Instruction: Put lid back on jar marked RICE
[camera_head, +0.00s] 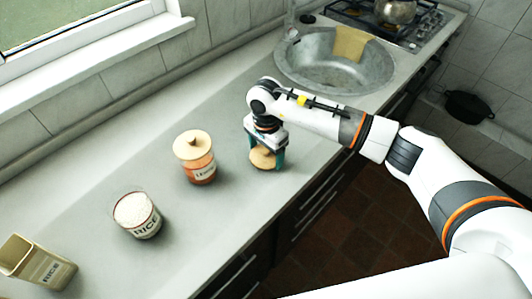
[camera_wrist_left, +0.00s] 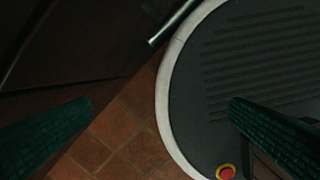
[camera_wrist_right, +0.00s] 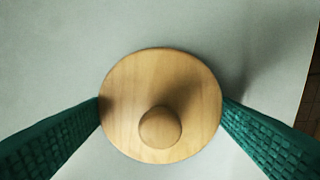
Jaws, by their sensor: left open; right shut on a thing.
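The jar marked RICE (camera_head: 144,228) is a clear, lidless jar filled with white grains, standing upright on the counter left of centre. A round wooden lid (camera_head: 263,159) with a knob is between the fingers of my right gripper (camera_head: 267,150), to the right of the jars. In the right wrist view the lid (camera_wrist_right: 160,75) faces knob-up, with both green fingers (camera_wrist_right: 162,101) touching opposite edges. I cannot tell whether it rests on the counter or hangs just above it. My left gripper (camera_wrist_left: 161,104) is open and empty, above the floor and my base.
A brown jar with its own wooden lid (camera_head: 194,145) stands between the RICE jar and my right gripper. A beige open-topped tin, also marked RICE (camera_head: 45,268), stands at the lower left. A sink (camera_head: 300,72) and stove (camera_head: 432,22) lie beyond. Bare counter surrounds the jars.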

